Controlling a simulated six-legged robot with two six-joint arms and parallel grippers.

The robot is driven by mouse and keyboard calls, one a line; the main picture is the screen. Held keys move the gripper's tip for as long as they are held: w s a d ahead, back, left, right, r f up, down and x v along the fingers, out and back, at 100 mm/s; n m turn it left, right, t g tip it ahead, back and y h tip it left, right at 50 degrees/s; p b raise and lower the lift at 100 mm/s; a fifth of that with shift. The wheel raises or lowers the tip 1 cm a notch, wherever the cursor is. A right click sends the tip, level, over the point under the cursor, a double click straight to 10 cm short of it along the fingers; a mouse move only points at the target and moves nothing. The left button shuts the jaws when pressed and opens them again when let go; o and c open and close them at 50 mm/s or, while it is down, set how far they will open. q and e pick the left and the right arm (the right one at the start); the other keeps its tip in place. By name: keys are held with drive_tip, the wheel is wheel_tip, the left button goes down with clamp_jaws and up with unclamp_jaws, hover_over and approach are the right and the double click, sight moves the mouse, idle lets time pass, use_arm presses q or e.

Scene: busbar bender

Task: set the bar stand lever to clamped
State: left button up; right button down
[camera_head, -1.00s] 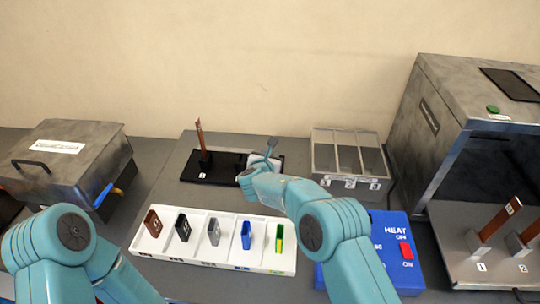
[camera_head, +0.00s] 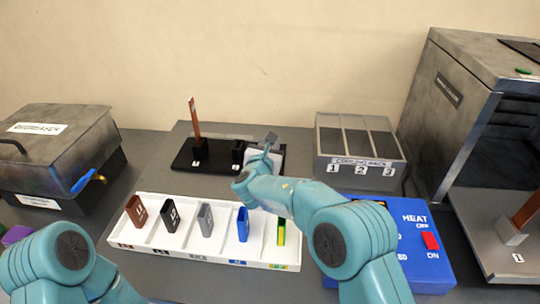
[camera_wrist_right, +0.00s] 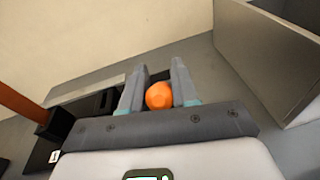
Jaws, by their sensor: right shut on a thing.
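The bar stand (camera_head: 185,162) is a low black base behind the parts tray, with an upright copper bar (camera_head: 194,120) near its left end. The bar also shows at the left edge of the right wrist view (camera_wrist_right: 18,110). My right gripper (camera_head: 268,141) is at the stand's right end. In the right wrist view, its two fingers (camera_wrist_right: 158,68) are shut on an orange ball knob (camera_wrist_right: 159,96), apparently the lever's. The rest of the lever is hidden by the gripper, so its setting cannot be read. My left gripper is out of view; only its arm shows.
A white tray (camera_head: 122,240) with several coloured pieces lies in front of the stand. The grey cooling rack (camera_head: 355,165) stands close right of the gripper. A blue heat box (camera_head: 410,265) and a grey oven (camera_head: 470,110) are right; a lidded degreaser (camera_head: 60,140) is left.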

idle(0.3)
drive_tip(key=c, duration=0.9)
unclamp_jaws()
drive_tip(key=shift+c, duration=0.2)
drive_tip(key=shift+s+a, duration=0.1)
drive_tip(key=shift+s, duration=0.15)
drive_tip(key=b+v, duration=0.3)
drive_tip(key=v, duration=1.3)
drive_tip(key=shift+f, duration=0.1)
